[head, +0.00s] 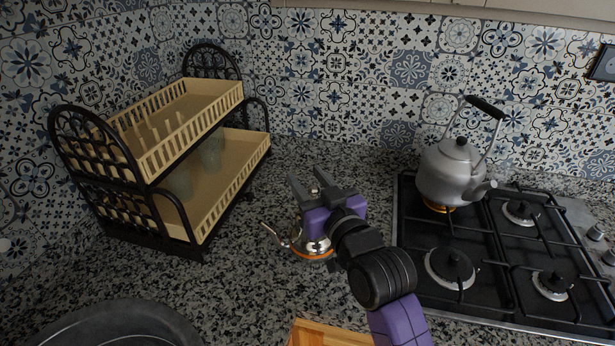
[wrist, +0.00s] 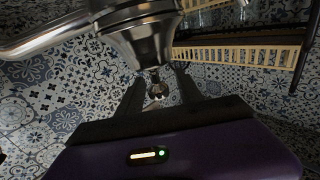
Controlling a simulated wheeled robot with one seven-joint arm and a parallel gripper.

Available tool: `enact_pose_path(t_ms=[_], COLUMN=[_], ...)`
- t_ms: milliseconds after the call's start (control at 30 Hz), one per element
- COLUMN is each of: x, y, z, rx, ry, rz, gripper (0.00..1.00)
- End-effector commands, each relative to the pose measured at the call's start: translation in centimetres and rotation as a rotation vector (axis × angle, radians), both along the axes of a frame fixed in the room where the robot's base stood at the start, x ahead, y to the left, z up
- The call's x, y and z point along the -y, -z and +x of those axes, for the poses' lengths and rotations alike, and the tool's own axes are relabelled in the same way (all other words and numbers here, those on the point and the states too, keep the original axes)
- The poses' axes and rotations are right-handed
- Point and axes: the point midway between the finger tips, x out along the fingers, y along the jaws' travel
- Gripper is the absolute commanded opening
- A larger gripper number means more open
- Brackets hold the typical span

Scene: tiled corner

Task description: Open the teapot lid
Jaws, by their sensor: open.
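The teapot is small, shiny and silver with an orange band (head: 313,257). It stands on the counter, largely hidden behind my gripper, with its thin spout (head: 275,236) to the left. In the wrist view the metal teapot (wrist: 150,38) fills the top middle, and a long metal part (wrist: 48,36) reaches left. Its small round lid knob (wrist: 157,91) appears between my fingers, with gaps on both sides. My gripper (head: 310,180) is open and empty over the teapot; its fingers also show in the wrist view (wrist: 159,80). I cannot tell whether the fingers are level with the knob.
A grey kettle (head: 443,178) stands on the black gas hob (head: 490,262) at right. A two-tier dish rack (head: 215,200) with cups is at left. A dark round pan (head: 115,325) and a wooden board (head: 325,334) are in front. Counter between rack and teapot is clear.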

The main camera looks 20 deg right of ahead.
Motion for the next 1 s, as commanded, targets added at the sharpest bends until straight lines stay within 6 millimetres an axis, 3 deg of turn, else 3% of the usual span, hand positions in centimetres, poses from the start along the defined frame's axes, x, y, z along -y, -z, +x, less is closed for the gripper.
enact_pose_path(t_ms=[300, 500, 533, 1000], x=[-0.03, -0.03, -0.03, -0.02], y=[-0.01, -0.01, -0.01, 0.0], z=[0.28, 0.27, 0.27, 0.25], rx=[0.0, 0.0, 0.0, 0.0], ry=[0.0, 0.0, 0.0, 0.0], rz=[0.0, 0.0, 0.0, 0.0], gripper=[0.41, 0.02, 0.0, 0.0])
